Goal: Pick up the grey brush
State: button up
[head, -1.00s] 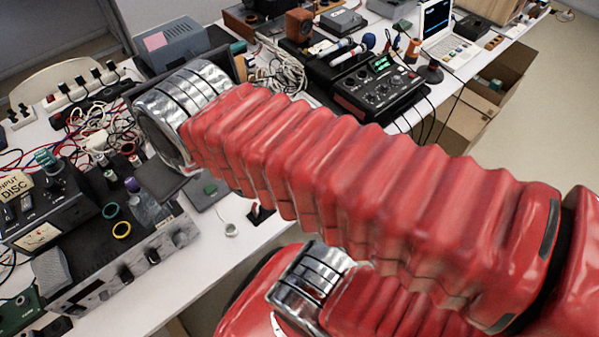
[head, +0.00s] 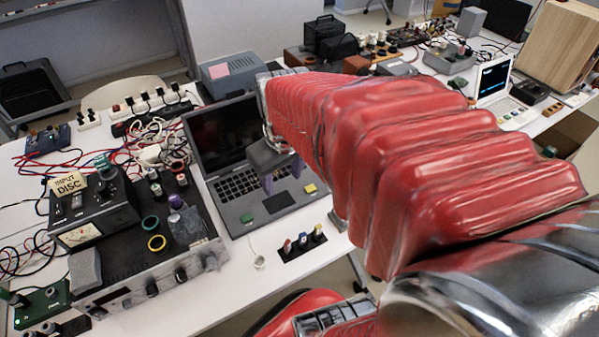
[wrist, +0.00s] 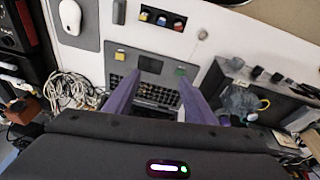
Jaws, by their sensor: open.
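I cannot pick out a grey brush with certainty in either view. A small grey block (head: 84,270) rests against the front left of the black-topped amplifier, but I cannot tell what it is. My gripper (head: 283,178) is open and empty, with two purple fingers over the open laptop (head: 262,212). In the wrist view the fingers of my gripper (wrist: 159,80) stand apart above the keyboard of the laptop (wrist: 148,64), and nothing shows between them but the laptop. My red arm hides part of the bench in the head view.
The amplifier (head: 125,250) stands left of the laptop, with a meter box, rings and a clear bag on it. A black holder (head: 302,246) with coloured pieces lies at the front edge. Tangled cables (head: 160,140) lie behind. A white mouse (wrist: 70,17) shows in the wrist view.

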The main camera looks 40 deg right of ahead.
jog(key=s+d+f, duration=0.2)
jog(key=d+f, duration=0.1)
jog(key=d, duration=0.2)
jog(key=s+d+f+m+g, duration=0.1)
jog(key=s+d+f, duration=0.1)
jog(key=d, duration=0.3)
jog(key=s+d+f+g+y, duration=0.1)
jog(key=s+d+f, duration=0.1)
jog(key=d+f, duration=0.2)
jog(key=shift+s+d+f, duration=0.3)
jog(key=shift+d+f, duration=0.1)
jog(key=shift+d, duration=0.2)
jog(key=shift+f, duration=0.1)
notch_tip(320, 180, down, 8)
jog(key=shift+f, duration=0.15)
jog(key=shift+f, duration=0.15)
jog(key=shift+w+f, duration=0.2)
jog(key=shift+f, duration=1.05)
jog(key=shift+w+f, duration=0.15)
jog(key=shift+f, duration=1.1)
